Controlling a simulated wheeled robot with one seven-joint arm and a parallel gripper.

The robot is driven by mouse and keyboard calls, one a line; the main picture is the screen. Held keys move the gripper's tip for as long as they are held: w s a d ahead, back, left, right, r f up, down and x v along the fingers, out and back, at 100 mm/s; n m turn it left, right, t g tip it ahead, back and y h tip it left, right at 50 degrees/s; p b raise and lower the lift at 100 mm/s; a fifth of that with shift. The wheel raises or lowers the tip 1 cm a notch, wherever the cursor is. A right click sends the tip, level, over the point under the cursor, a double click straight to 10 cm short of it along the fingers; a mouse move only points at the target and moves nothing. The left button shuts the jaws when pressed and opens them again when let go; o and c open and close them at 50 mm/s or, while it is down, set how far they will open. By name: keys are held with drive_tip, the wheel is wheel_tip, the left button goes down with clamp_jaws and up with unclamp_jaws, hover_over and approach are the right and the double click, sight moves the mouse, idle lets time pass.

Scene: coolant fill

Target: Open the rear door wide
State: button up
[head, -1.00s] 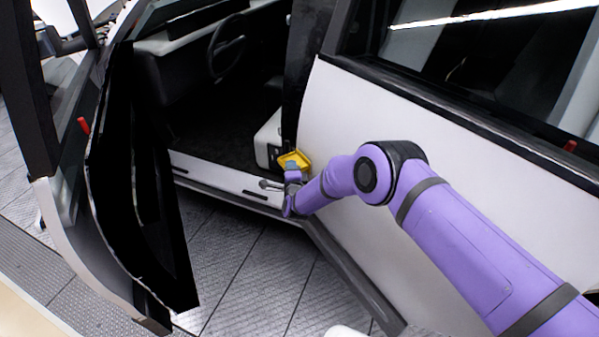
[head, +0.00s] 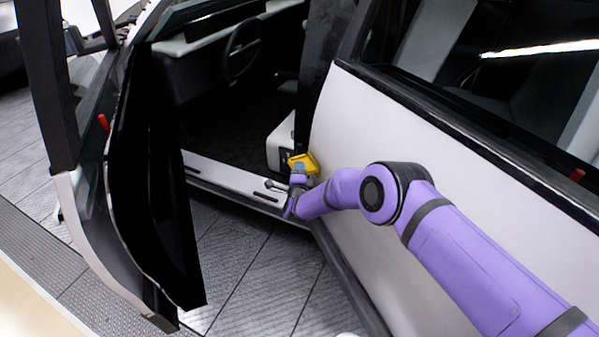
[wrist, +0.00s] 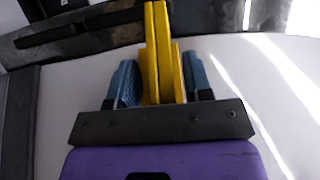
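The rear door (head: 425,160) is the white panel with a dark window filling the right of the head view. It stands partly open, its front edge swung outward. A yellow handle-like piece (head: 303,163) is at that front edge. My gripper (head: 299,178) is at this piece; in the wrist view its two blue fingers (wrist: 160,85) lie on either side of the yellow piece (wrist: 162,50), apparently shut on it. The door's white surface (wrist: 255,85) also shows in the wrist view. The rear door's hinge side is out of view.
The front door (head: 145,210) stands wide open at the left. The front cabin with a steering wheel (head: 243,50) and a pale sill (head: 230,178) lies between the doors. Tiled floor (head: 250,265) shows clear below. My purple arm runs close along the rear door's outside.

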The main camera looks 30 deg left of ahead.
drive_tip(key=shift+r, duration=0.1)
drive_tip(key=v, duration=1)
drive_tip(key=shift+s+d, duration=0.2)
drive_tip(key=shift+s, duration=0.1)
